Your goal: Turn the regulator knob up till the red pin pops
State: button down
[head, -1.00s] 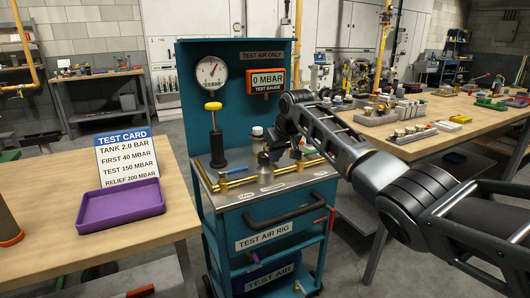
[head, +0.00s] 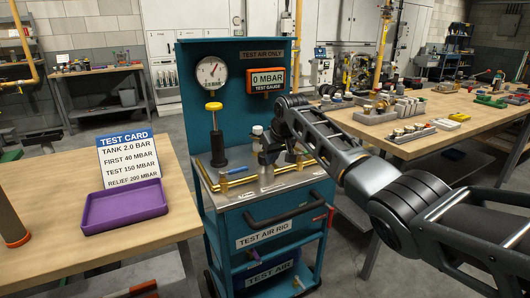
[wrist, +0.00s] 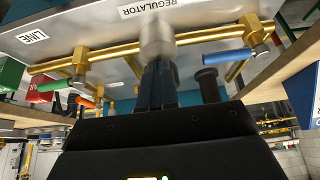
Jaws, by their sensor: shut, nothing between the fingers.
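The regulator knob (wrist: 157,40) is a silver-grey cylinder on the rig's metal top, beside the REGULATOR label (wrist: 148,8) in the wrist view. My gripper (wrist: 158,70) is shut and empty, its dark fingertips right at the knob's near end; I cannot tell whether they touch. In the head view my gripper (head: 267,153) is over the rig top and hides most of the regulator. The test gauge (head: 267,80) reads 0 MBAR. I cannot make out the red pin in either view.
Brass pipes (wrist: 100,52) run beside the regulator, with a blue lever (wrist: 226,66), a green lever (wrist: 47,83) and an orange lever (wrist: 84,101). A yellow-topped black pump (head: 214,135) stands left on the rig. A purple tray (head: 124,205) lies on the left bench.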

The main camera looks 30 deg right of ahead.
jog(key=shift+w+a+p, duration=0.2)
jog(key=shift+a+p, duration=0.4)
jog(key=shift+a, duration=0.05)
dwell(0.4)
jog(key=shift+s+a+r+p, duration=0.15)
jog(key=shift+s+p, duration=0.25)
jog(key=shift+p, duration=0.45)
notch_tip(320, 180, up, 6)
jog(key=p, duration=0.5)
jog(key=shift+w, duration=0.1)
